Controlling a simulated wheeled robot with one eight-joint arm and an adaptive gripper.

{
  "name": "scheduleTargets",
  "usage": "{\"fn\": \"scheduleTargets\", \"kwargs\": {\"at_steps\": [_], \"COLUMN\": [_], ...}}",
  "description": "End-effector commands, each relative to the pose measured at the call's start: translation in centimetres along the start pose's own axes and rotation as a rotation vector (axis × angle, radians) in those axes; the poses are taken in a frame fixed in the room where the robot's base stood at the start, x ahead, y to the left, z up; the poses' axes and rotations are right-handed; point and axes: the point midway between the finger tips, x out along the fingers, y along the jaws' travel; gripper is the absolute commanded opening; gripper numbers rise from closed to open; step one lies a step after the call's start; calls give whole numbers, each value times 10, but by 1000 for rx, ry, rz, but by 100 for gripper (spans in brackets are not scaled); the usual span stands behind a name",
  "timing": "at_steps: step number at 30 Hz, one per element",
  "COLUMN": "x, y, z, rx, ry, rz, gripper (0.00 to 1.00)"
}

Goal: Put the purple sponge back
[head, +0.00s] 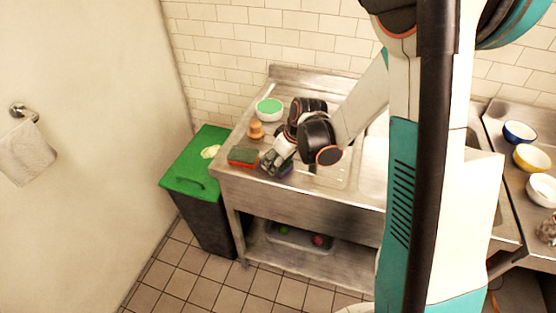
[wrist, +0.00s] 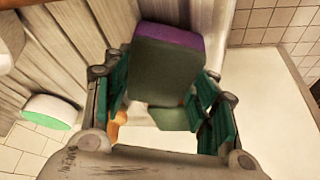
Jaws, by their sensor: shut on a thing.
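The purple sponge (wrist: 168,62) has a dark green scouring face and a purple edge. My gripper (wrist: 163,95) is shut on it, with a finger on each side in the wrist view. In the head view my gripper (head: 275,163) is low over the front left part of the steel counter. A bit of the sponge's purple (head: 286,170) shows beside the fingers there. I cannot tell whether it touches the counter. A red sponge with a green top (head: 243,156) lies just left of my gripper, near the counter's front left corner.
A white bowl with green inside (head: 269,109) and a wooden brush-like thing (head: 256,130) stand behind the red sponge. A green-lidded bin (head: 200,158) stands left of the counter (head: 300,195). Coloured bowls (head: 531,158) stand far right. A bin of items sits on the lower shelf.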

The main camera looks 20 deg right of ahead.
Motion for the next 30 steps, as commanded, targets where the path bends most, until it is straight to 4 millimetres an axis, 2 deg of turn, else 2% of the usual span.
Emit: {"fn": "scheduleTargets", "kwargs": {"at_steps": [1,2,3,4,14,20,30], "x": [2,1,1,1,0,-9,-77], "y": [0,0,0,0,0,0,0], "z": [1,0,0,0,0,-4,-3], "rx": [0,0,0,0,0,0,1], "ry": [0,0,0,0,0,0,0], "rz": [0,0,0,0,0,0,0], "gripper": [31,60,69,73,73,73,73]}}
